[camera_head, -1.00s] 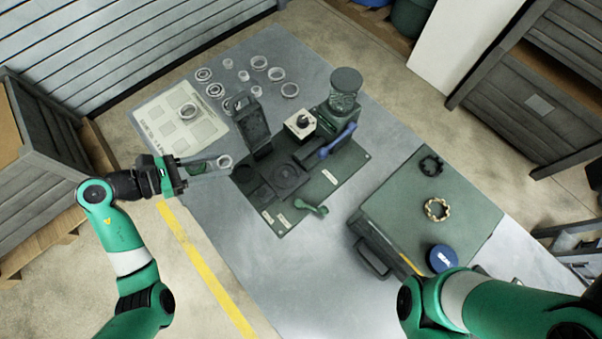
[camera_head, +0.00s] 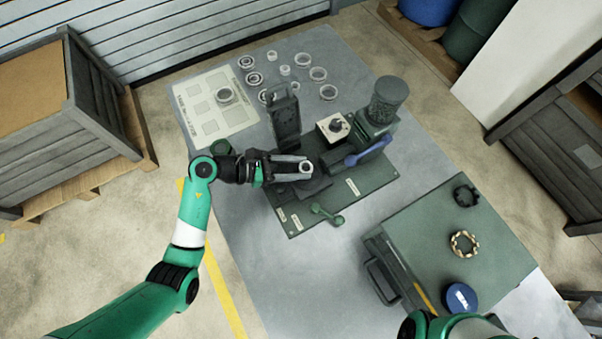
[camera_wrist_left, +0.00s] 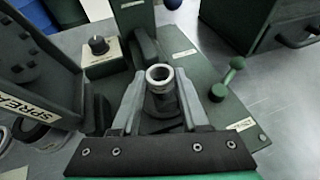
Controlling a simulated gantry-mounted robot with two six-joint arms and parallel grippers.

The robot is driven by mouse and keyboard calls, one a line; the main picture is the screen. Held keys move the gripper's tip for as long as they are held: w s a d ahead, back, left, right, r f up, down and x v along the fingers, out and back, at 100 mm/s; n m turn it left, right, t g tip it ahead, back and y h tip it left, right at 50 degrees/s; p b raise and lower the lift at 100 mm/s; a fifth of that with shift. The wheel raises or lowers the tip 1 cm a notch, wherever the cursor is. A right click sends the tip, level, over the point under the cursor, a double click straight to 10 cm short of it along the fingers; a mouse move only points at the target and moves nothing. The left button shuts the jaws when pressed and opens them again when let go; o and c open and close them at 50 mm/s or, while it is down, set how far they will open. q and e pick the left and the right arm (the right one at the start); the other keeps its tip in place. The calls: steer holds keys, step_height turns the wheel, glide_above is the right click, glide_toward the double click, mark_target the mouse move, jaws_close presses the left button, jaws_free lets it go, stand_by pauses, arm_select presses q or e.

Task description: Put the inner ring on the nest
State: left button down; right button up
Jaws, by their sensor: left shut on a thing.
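My left gripper (camera_head: 303,167) is shut on a small metal ring, the inner ring (camera_wrist_left: 159,76), which sits between the fingertips. In the left wrist view the gripper (camera_wrist_left: 160,82) points at the green grinder base (camera_wrist_left: 236,118). The ring is held above a dark round seat, the nest (camera_wrist_left: 160,106), which is partly hidden under the ring and fingers. I cannot tell whether the ring touches it. In the head view the gripper covers most of the nest. My right gripper is out of view; only part of my right arm shows at the bottom.
A tall dark upright (camera_head: 285,118) stands close behind the left gripper. A knob box (camera_head: 333,127), a blue lever (camera_head: 371,150) and a green lever (camera_head: 326,213) are nearby. Several rings (camera_head: 318,74) lie at the back. A green case (camera_head: 450,235) stands at right.

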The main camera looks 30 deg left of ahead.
arm_select(q)
steer(key=f, duration=0.1)
steer(key=f+b, duration=0.1)
steer(key=f, duration=0.2)
steer(key=shift+w+d+b, duration=0.2)
steer(key=shift+d+b, duration=0.15)
steer(key=shift+b, duration=0.05)
steer(key=shift+s, duration=0.1)
steer(key=shift+c, duration=2.1)
jaws_free()
steer(key=p+v, duration=0.2)
steer(key=v, duration=1)
